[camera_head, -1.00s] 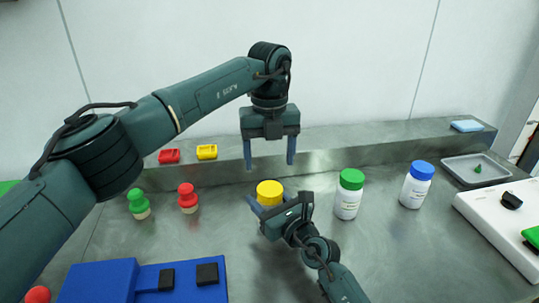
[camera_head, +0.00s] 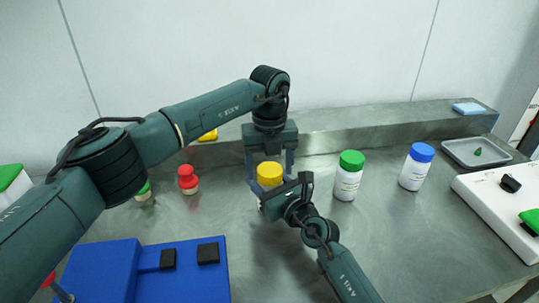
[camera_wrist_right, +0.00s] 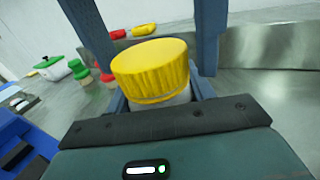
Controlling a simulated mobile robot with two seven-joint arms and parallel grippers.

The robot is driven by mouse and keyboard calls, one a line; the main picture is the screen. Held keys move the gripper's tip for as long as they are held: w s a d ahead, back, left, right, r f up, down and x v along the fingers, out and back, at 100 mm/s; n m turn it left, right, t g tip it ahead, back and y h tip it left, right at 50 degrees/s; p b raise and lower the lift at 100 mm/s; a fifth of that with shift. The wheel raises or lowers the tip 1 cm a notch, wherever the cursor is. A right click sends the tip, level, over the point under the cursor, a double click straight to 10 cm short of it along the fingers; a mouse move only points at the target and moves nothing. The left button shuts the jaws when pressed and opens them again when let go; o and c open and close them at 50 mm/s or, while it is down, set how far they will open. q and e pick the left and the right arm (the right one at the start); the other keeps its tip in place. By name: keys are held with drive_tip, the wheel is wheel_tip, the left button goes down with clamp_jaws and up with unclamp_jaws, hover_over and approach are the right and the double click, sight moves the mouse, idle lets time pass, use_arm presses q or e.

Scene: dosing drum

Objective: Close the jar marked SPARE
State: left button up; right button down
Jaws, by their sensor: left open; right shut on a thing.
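A white jar (camera_wrist_right: 165,104) with a yellow lid (camera_head: 270,173) stands on the bench in the middle of the head view. The lid sits on top of the jar; I cannot tell how tightly. My right gripper (camera_head: 272,192) is shut on the jar's body from the near side. My left gripper (camera_head: 270,178) points down from above, open, with one finger on each side of the yellow lid. In the right wrist view the lid (camera_wrist_right: 152,70) shows between the left fingers. The yellow-lidded jar's label is hidden, and no SPARE marking is readable.
A green-lidded jar (camera_head: 348,176) and a blue-lidded jar (camera_head: 416,167) stand to the right. Red (camera_head: 188,180) and green stoppers are at left. A blue block (camera_head: 100,272) is front left. A grey tray (camera_head: 450,148) and white device (camera_head: 490,205) are at right.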

use_arm(q)
drive_tip(key=shift+f, duration=0.1)
drive_tip(key=shift+c, duration=0.5)
drive_tip(key=c, duration=0.9)
drive_tip(key=m, duration=0.6)
drive_tip(key=o, duration=1)
drive_tip(key=shift+o, duration=0.3)
drive_tip(key=shift+d, duration=0.2)
